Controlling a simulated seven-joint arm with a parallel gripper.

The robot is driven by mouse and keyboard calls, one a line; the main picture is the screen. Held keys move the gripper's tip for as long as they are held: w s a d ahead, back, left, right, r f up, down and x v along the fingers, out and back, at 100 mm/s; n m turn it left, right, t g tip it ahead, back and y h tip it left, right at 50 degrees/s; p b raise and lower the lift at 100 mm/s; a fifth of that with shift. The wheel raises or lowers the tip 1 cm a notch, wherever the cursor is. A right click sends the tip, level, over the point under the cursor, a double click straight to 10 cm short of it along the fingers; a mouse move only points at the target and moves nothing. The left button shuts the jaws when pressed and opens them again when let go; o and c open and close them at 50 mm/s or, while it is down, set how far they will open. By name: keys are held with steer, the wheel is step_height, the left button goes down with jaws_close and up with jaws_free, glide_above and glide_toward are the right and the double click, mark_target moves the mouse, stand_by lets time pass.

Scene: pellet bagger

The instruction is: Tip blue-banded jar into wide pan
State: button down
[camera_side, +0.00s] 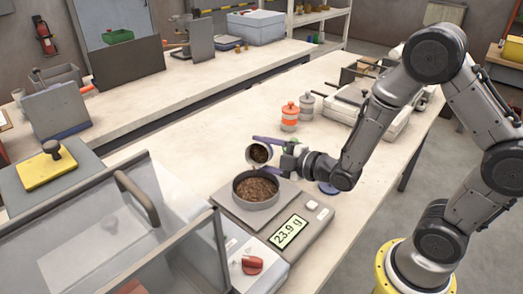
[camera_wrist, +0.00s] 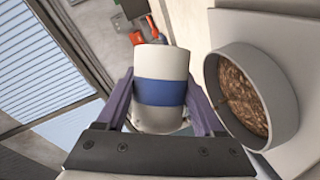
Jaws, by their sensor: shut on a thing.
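The blue-banded jar (camera_wrist: 160,93) is white with a wide blue band. My gripper (camera_wrist: 159,88) is shut on it, a purple finger on each side. In the side view the jar (camera_side: 259,154) is tipped over, its mouth facing the camera, above the back of the wide pan; dark contents show inside. The wide pan (camera_side: 243,198) is a round grey dish with brown pellets in it. It also shows at the right of the wrist view (camera_wrist: 284,138).
The pan stands on a scale (camera_side: 262,224) reading 23.9 g. An orange jar (camera_side: 290,121) and a grey jar (camera_side: 306,110) stand behind my gripper. A clear-walled machine (camera_side: 110,235) is at front left.

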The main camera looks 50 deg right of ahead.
steer(key=shift+a+f+n+t, duration=0.15)
steer(key=shift+n+t, duration=0.35)
steer(key=shift+n, duration=0.5)
steer(key=n, duration=0.2)
steer(key=n+t, duration=0.1)
steer(key=n, duration=0.1)
steer(key=shift+s+a+t, duration=0.2)
steer(key=shift+a+t, duration=0.1)
steer(key=shift+a, duration=0.05)
